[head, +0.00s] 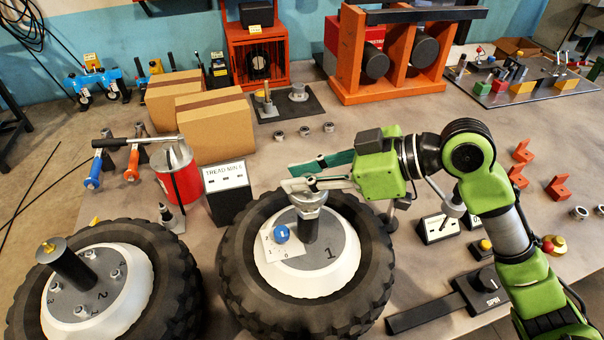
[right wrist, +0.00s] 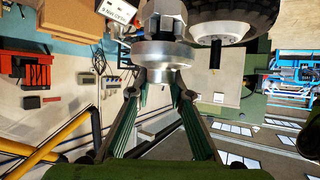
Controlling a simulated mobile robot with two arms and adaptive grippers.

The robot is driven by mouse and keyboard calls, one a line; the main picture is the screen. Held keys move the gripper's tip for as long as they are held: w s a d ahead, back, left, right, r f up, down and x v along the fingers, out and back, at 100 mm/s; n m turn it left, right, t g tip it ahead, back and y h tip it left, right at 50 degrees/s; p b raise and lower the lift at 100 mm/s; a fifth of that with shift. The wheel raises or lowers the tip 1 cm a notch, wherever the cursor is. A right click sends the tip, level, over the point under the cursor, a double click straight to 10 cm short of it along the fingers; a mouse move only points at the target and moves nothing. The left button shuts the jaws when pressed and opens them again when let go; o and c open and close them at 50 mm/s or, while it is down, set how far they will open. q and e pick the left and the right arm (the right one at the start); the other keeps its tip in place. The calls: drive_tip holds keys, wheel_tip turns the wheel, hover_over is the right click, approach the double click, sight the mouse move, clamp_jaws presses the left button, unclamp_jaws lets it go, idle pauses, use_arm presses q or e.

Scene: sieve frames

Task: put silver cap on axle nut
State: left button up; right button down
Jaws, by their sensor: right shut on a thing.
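My right gripper (head: 290,185) reaches in from the right over the wheel marked 1 (head: 240,270). It is shut on the silver cap (head: 309,200), at the top of the dark axle post (head: 311,232) in the hub. In the right wrist view the cap (right wrist: 165,55) is a round silver disc between the fingertips (right wrist: 160,88), with a faceted silver part (right wrist: 161,14) right against it. The axle nut itself is not clearly told apart from the cap, and I cannot tell whether the cap is seated. My left gripper is not in view.
A white card (head: 288,249) with a blue knob (head: 281,234) lies on the hub. The wheel marked 2 (head: 170,250) stands at left. A red can (head: 180,178), a dark box (head: 228,202) and cardboard boxes (head: 215,130) stand behind. A black SPIN device (head: 481,293) lies at right.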

drive_tip(key=shift+d+f, duration=0.1)
drive_tip(key=shift+f, duration=0.4)
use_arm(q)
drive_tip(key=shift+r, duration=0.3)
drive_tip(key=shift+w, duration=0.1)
use_arm(e)
drive_tip(key=shift+f, duration=0.1)
drive_tip(key=shift+f+b, duration=0.3)
drive_tip(key=shift+f, duration=0.25)
drive_tip(key=c, duration=1.8)
unclamp_jaws()
drive_tip(key=shift+c, duration=0.2)
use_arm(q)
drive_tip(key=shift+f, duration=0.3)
use_arm(e)
drive_tip(key=shift+r, duration=0.1)
